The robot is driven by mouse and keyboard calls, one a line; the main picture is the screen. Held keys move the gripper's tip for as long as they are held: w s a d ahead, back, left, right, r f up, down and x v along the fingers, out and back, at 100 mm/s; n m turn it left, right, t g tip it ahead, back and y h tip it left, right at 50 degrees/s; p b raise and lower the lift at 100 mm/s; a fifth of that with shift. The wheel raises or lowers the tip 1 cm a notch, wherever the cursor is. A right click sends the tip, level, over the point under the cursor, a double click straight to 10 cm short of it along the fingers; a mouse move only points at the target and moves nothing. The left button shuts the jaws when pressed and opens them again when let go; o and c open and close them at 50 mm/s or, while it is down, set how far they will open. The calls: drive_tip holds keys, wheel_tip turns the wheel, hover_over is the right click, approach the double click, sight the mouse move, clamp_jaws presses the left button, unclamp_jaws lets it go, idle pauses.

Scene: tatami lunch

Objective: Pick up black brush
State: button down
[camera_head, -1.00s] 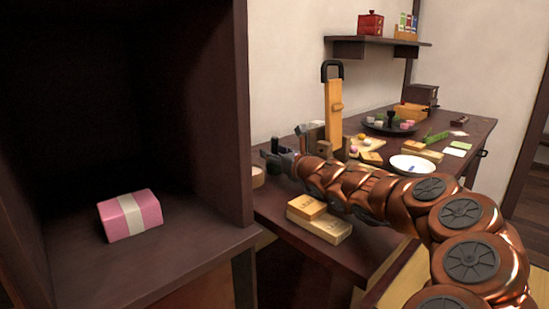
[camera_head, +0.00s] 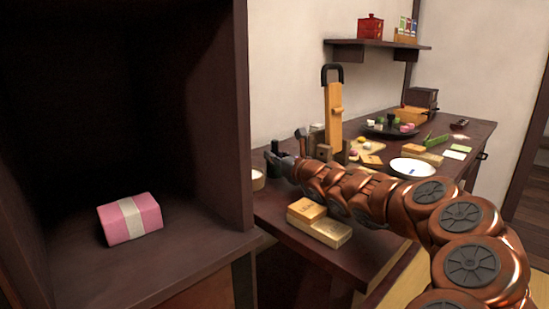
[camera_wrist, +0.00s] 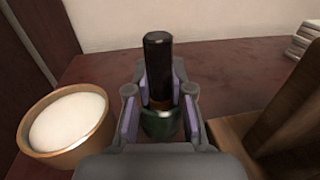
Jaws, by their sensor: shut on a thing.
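The black brush (camera_wrist: 158,60) stands upright between my gripper's fingers in the wrist view. Its dark cylindrical upper part rises above the fingertips, with a brownish band lower down. A dark green rounded piece (camera_wrist: 162,125) sits at its lower end; I cannot tell whether it is part of the brush or a separate holder. My gripper (camera_wrist: 159,100) is shut on the brush, with a finger on each side. In the head view my gripper (camera_head: 273,160) is at the left end of the dark table, and a small black upright shape shows there. Whether the brush touches the table is unclear.
A bowl with white contents (camera_wrist: 68,125) is close left of my gripper. A brown wooden block (camera_wrist: 280,125) is close right. In the head view, wooden boxes (camera_head: 318,222) lie below my arm, and a white plate (camera_head: 412,168) is farther right.

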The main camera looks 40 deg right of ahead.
wheel_tip(320, 180, up, 10)
drive_tip(key=p, duration=0.6)
idle(1.4)
